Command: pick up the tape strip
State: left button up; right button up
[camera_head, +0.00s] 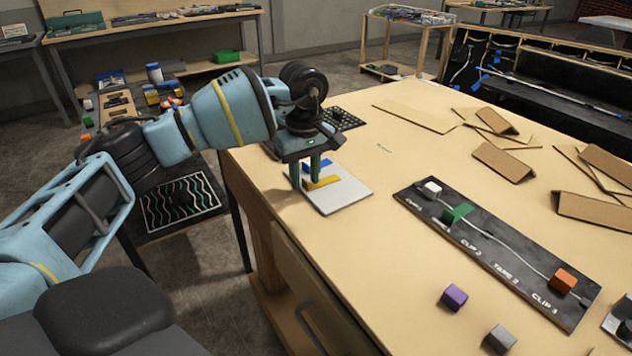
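A pale square card (345,197) lies on the wooden table near its left edge. A yellow tape strip (323,183) and a blue tape strip (327,163) lie on it. My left gripper (307,178) points down over the card's left part, its two teal fingers apart with a gap between them. The fingers are beside the yellow strip and partly cover the blue one. I cannot tell whether the fingertips touch the card. Nothing shows held between them. My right gripper is out of view.
A dark board (505,262) carries a cable, a white clip (432,189), a green clip (457,213) and an orange clip (563,280). A purple block (454,297) and a grey block (499,339) stand in front. Cardboard pieces (503,162) lie at the back right.

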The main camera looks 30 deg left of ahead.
pick_arm(q)
jog(key=c, duration=0.6)
grip_shut()
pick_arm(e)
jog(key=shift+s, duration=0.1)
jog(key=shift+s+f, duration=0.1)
pick_arm(q)
jog(key=shift+r, duration=1.5)
jog(key=shift+s+d+r, duration=0.2)
jog(key=shift+r, duration=0.05)
jog(key=s+d+r+b, duration=0.1)
jog(key=s+d, duration=0.7)
jog(key=s, duration=0.5)
jog(key=shift+d+r, duration=0.2)
jog(key=shift+d, duration=0.1)
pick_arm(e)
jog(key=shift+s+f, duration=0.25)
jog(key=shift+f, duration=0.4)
pick_arm(q)
jog(key=shift+r, duration=0.15)
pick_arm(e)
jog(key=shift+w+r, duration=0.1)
